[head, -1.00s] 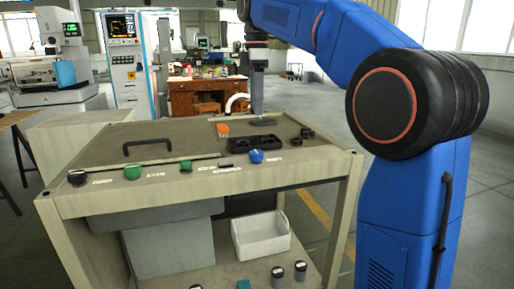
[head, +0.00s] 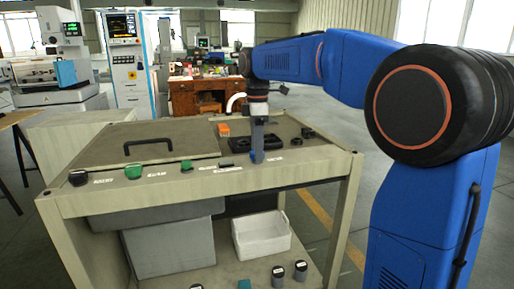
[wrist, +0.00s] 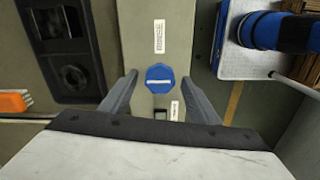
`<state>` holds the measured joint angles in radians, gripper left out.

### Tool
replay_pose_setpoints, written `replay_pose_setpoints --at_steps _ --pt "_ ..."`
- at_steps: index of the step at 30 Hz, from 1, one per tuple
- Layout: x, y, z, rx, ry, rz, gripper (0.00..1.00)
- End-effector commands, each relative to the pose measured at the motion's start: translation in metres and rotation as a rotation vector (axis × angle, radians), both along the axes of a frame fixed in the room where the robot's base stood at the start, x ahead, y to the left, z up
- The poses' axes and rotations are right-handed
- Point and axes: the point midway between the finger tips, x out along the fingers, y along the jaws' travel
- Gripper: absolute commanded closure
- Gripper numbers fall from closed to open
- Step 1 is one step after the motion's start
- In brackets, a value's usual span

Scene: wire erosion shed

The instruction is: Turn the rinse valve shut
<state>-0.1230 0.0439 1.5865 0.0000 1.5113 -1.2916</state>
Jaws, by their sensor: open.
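A row of knobs runs along the front strip of the bench (head: 310,168): a black one (head: 78,177), two green ones (head: 133,171) (head: 186,165) and a blue one (head: 257,157) at the right. In the wrist view the blue knob (wrist: 160,72) lies between my open fingers, with a gap on each side. A white line on it runs crosswise in that picture.
Behind the knob lies a black tray with round recesses (wrist: 66,22), with an orange item (head: 224,129) beside it. Black rings (head: 307,132) lie to the right. A lid handle (head: 148,146) stands up at left. A white bin (head: 262,250) sits on the lower shelf.

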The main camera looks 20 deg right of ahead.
Motion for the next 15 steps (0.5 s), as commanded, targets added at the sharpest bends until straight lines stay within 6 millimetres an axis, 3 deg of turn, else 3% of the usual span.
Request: replay_pose_setpoints --at_steps 9,14,15 --pt "0.0001 0.0 -0.0019 0.0 0.0 0.0 0.47" --pt "0.0001 0.0 -0.0018 0.0 0.0 0.0 0.85" --pt "0.0001 0.0 -0.0018 0.0 0.0 0.0 0.86"
